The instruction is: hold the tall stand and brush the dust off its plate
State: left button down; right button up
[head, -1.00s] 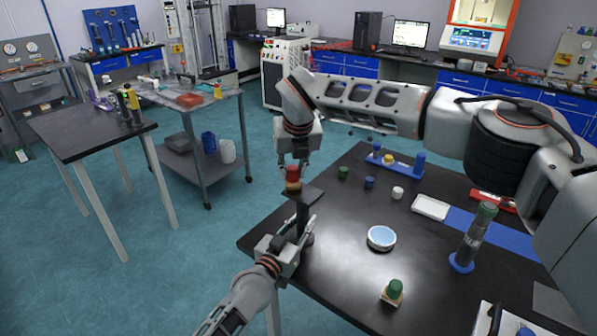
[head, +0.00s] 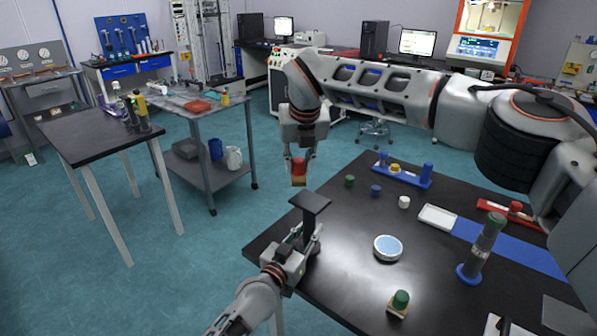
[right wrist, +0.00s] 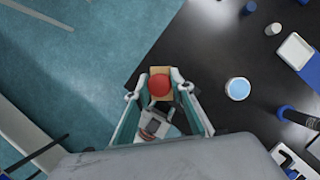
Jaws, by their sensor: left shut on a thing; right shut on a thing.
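The tall stand is a dark post with a flat black plate (head: 309,202) on top, near the table's left corner. My left gripper (head: 304,240) is shut on its post below the plate. The stand looks upright. My right gripper (head: 299,158) is shut on a brush with a red knob and tan block (head: 299,172). The brush is just above the plate's far side, with a small gap below it. In the right wrist view the red-knobbed brush (right wrist: 160,85) sits between the fingers. I cannot make out any dust on the plate.
On the black table (head: 345,280) are a blue-and-white dish (head: 387,248), a green-knobbed block (head: 399,302), small caps, a white tray (head: 438,217) and a green-topped cylinder (head: 484,245). A blue rack (head: 405,175) stands at the back.

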jog(key=shift+r, duration=0.55)
jog(key=shift+r, duration=0.15)
jog(key=shift+r, duration=1.35)
pick_arm(q)
jog(key=c, duration=1.6)
grip_release()
jog(key=shift+c, duration=0.2)
